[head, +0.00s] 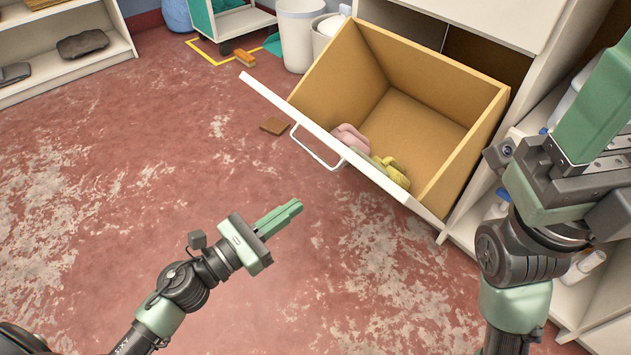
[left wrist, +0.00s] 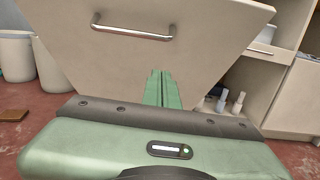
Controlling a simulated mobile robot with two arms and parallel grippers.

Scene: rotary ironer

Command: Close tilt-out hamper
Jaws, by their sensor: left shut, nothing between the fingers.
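The tilt-out hamper (head: 420,110) is tilted open from the white cabinet, with its tan inside showing. Pink and yellow cloths (head: 392,170) lie inside near its front panel. My left gripper (head: 294,208) is shut and empty, in front of the panel and apart from the handle in the head view. My right gripper (head: 600,110) is at the right edge, partly cut off, its fingertips not clear.
White bins (head: 298,35) stand behind the hamper at its left. Open shelves with bottles (head: 582,265) are at the right. The floor at the left (head: 110,170) is clear.

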